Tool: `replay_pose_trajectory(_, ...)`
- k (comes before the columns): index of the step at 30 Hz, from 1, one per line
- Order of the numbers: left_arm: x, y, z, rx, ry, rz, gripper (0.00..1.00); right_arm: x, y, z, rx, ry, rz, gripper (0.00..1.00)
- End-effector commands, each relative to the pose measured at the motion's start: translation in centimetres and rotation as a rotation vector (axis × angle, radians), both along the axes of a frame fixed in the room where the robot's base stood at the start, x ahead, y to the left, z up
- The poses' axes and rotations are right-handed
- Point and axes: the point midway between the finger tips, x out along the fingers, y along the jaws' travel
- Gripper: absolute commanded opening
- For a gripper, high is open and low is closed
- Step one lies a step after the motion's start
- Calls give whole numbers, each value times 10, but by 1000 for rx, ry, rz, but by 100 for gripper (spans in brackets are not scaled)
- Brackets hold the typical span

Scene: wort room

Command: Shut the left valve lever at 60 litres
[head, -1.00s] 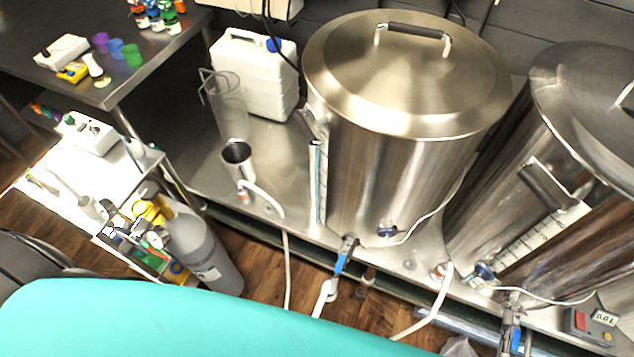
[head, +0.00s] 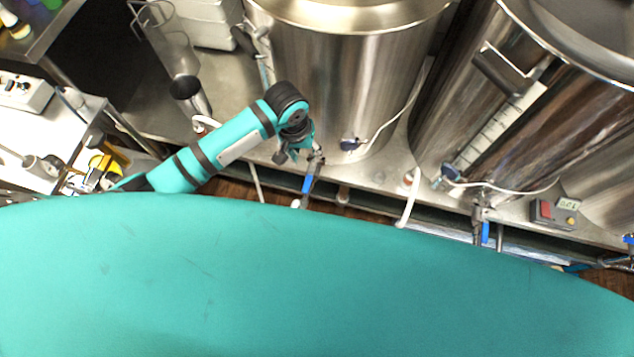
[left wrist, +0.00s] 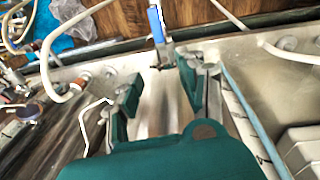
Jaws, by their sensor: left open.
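The left valve lever (head: 307,184) is a blue handle on the steel tap at the foot of the left kettle (head: 350,80). It points down and outward, away from the kettle. My left gripper (head: 292,152) is beside the tap, close to the kettle wall. In the left wrist view the gripper (left wrist: 160,78) is open and empty, its dark teal fingers apart. There the blue lever (left wrist: 156,24) and its tap lie just beyond the fingertips, with no contact visible. The volume reading cannot be made out. My right gripper is not in view.
A second kettle (head: 480,110) with a white scale stands to the right. A control box (head: 553,213) with a red button and small display sits before it. White hoses (head: 409,200) hang over the bench edge.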

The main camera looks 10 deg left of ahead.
Motion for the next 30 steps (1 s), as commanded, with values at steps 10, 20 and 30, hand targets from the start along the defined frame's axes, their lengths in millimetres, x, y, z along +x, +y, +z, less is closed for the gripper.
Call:
replay_pose_trajectory(10,-35,1,68,120,67,-60,40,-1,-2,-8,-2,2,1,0)
replay_pose_trajectory(20,-35,2,8,120,70,-58,40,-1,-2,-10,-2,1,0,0)
replay_pose_trajectory(30,-34,1,-64,118,66,-59,40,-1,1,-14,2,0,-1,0)
